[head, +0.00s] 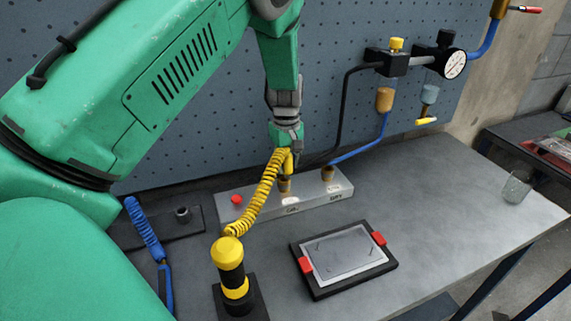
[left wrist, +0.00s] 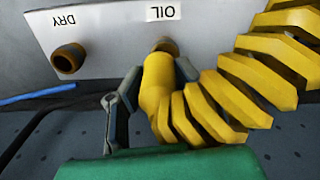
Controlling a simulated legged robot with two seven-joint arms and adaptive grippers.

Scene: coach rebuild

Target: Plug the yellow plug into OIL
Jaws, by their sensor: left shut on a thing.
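The yellow plug (left wrist: 157,82) is in my left gripper (head: 287,150), which is shut on it, with its fingers on both sides of the plug in the left wrist view. The yellow coiled hose (head: 266,192) runs from the plug to the yellow-and-black post (head: 230,265). The plug's end is at the brass OIL port (left wrist: 165,46), lined up with it; I cannot tell if it is inside or only touching. The OIL port (head: 284,185) also shows in the head view, just under the plug. The right gripper is not in view.
The brass DRY port (head: 328,173) sits to the right on the same grey block (head: 235,211). A framed tray (head: 345,258) with red clips lies in front. A blue coiled hose (head: 145,230) is at left, a glass (head: 516,186) at right.

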